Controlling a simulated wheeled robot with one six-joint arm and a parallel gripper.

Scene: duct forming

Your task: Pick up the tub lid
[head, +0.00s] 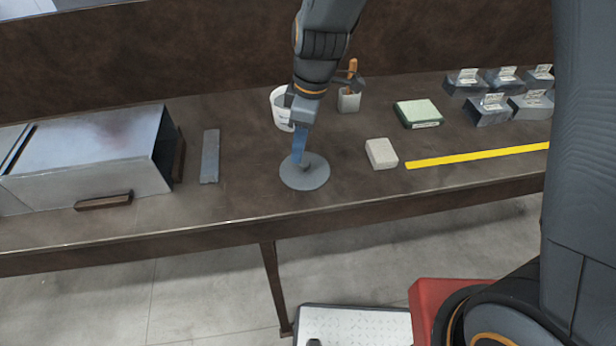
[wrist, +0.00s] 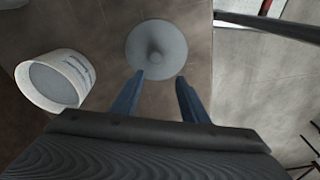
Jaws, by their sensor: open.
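The tub lid (head: 305,172) is a flat grey disc with a small raised knob at its centre, lying on the brown bench near the front edge. It also shows in the wrist view (wrist: 156,48), just beyond my fingertips. My gripper (head: 300,158) is over the lid from above, close to the knob. In the wrist view my gripper's (wrist: 160,78) two blue fingers are apart with nothing between them. The white tub (head: 280,108) stands open behind the lid, partly hidden by my arm; it also shows at the left of the wrist view (wrist: 62,80).
A pale block (head: 381,153) and a yellow strip (head: 475,155) lie right of the lid. A grey metal strip (head: 210,156) and a large metal duct (head: 90,150) are to the left. A small holder (head: 349,101), a green-topped box (head: 417,113) and several metal blocks (head: 489,110) stand behind.

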